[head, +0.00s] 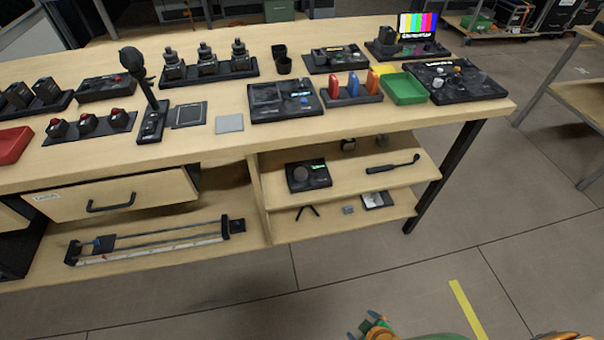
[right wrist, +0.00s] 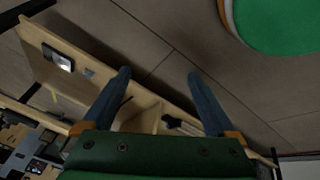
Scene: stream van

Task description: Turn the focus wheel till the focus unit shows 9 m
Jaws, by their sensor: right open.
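A black unit (head: 308,175) with a round dark wheel (head: 301,173) and a small green-lit display stands on the upper shelf under the bench. It looks like the focus unit, but its reading is too small to make out. My right gripper (head: 375,326) shows only in part at the bottom edge of the head view, well in front of and below the shelf. In the right wrist view its two blue-grey fingers (right wrist: 159,75) are spread wide with nothing between them. My left gripper is not in view.
A black handled tool (head: 392,165) lies right of the unit on that shelf. A small tray (head: 377,200) sits on the shelf below. The bench top (head: 200,145) above is crowded with devices. A dark table leg (head: 440,180) stands at the right. Floor in front is clear.

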